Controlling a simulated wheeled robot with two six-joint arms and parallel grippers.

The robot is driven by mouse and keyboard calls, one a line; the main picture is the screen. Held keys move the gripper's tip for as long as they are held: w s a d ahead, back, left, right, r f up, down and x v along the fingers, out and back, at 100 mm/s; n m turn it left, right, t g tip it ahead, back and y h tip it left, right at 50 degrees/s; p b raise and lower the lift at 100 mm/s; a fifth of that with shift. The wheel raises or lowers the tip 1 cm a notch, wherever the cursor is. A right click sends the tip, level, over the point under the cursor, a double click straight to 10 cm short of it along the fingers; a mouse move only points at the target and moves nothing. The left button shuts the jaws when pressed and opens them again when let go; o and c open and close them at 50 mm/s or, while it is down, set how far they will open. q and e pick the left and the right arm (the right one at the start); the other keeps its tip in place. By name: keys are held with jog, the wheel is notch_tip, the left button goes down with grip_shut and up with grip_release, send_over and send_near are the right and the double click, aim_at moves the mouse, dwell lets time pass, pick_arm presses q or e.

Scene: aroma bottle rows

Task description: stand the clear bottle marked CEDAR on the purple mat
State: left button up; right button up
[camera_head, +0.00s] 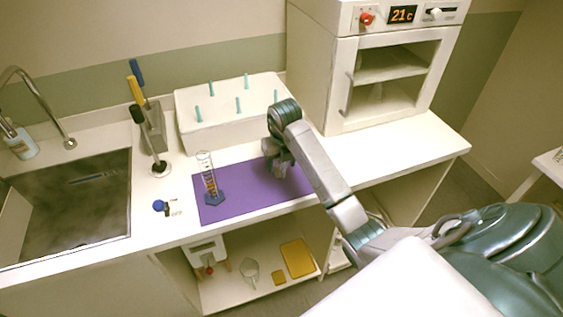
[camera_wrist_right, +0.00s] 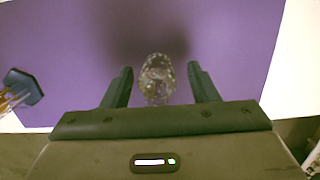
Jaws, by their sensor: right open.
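The purple mat (camera_head: 240,200) lies on the white counter, and it fills most of the right wrist view (camera_wrist_right: 230,35). My right gripper (camera_head: 280,172) is low over the right part of the mat, pointing down. In the right wrist view a clear bottle (camera_wrist_right: 157,80) is between the two open fingers of the gripper (camera_wrist_right: 160,70), with a gap on each side. It appears to stand on the mat. Its marking cannot be read from above, and the gripper mostly hides it in the head view. My left gripper is not in view.
A glass cylinder with a dark blue foot (camera_head: 213,197) stands on the mat's left part. Behind the mat is a white box with teal pegs (camera_head: 225,130). A blue-capped item (camera_head: 160,206) lies left of the mat, near the sink (camera_head: 70,205). A white oven (camera_head: 340,80) stands at the right.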

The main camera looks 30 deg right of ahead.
aim_at(283, 164)
jog(key=shift+r+p, duration=0.35)
jog(key=shift+r, duration=0.05)
jog(key=r+p, duration=0.1)
jog(key=r, duration=0.3)
jog(key=shift+s, duration=0.2)
notch_tip(283, 164, up, 8)
jog(key=s+p, duration=0.1)
jog(key=p, duration=0.7)
jog(key=shift+a+f+p, duration=0.15)
jog(key=shift+f+p, duration=0.05)
jog(key=shift+p, duration=0.1)
